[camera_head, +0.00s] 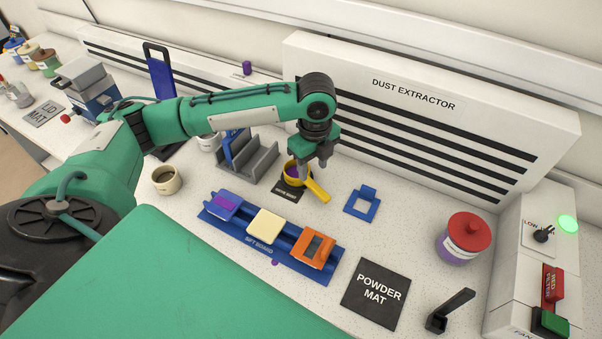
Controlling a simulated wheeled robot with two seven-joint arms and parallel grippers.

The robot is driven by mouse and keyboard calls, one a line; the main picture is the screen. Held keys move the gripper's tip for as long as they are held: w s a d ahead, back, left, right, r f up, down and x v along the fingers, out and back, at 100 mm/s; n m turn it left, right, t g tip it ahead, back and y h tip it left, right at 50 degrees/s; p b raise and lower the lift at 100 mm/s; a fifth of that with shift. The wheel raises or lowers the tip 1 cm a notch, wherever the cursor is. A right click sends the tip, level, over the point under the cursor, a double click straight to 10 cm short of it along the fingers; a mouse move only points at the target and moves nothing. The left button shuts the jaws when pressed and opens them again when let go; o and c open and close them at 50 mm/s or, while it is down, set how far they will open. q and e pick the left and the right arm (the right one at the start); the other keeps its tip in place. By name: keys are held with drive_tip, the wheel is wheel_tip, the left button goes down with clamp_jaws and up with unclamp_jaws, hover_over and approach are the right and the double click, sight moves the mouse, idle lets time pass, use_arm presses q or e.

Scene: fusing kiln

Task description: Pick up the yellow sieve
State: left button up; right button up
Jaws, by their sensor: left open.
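The yellow sieve (317,190) sits on a small dark mat (289,192) in front of the dust extractor. Its round bowl holds something purple, and its handle points to the lower right. My left gripper (312,168) points down right at the sieve's bowl, with its jaws open. One finger is by the bowl's rim; I cannot tell whether it touches. The gripper partly hides the bowl's far side. My right gripper is not in view.
A blue rail (225,228) carrying purple, cream and orange pieces lies in front. A grey rack (262,164) stands left, a blue frame (375,203) right. The dust extractor (440,120) closes off the back. A powder mat (376,293) and red-lidded jar (466,238) are further right.

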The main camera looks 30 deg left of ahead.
sight(315, 186)
use_arm(q)
drive_tip(key=shift+f, duration=0.55)
drive_tip(key=shift+d+f, duration=0.15)
drive_tip(key=shift+f, duration=0.3)
drive_tip(key=f, duration=0.1)
drive_tip(key=f+p, duration=0.1)
drive_tip(key=f, duration=0.1)
drive_tip(key=shift+w+d+f+p, duration=0.1)
drive_tip(key=shift+d+f+p, duration=0.15)
drive_tip(key=shift+f+p, duration=0.1)
drive_tip(key=shift+f, duration=0.5)
clamp_jaws()
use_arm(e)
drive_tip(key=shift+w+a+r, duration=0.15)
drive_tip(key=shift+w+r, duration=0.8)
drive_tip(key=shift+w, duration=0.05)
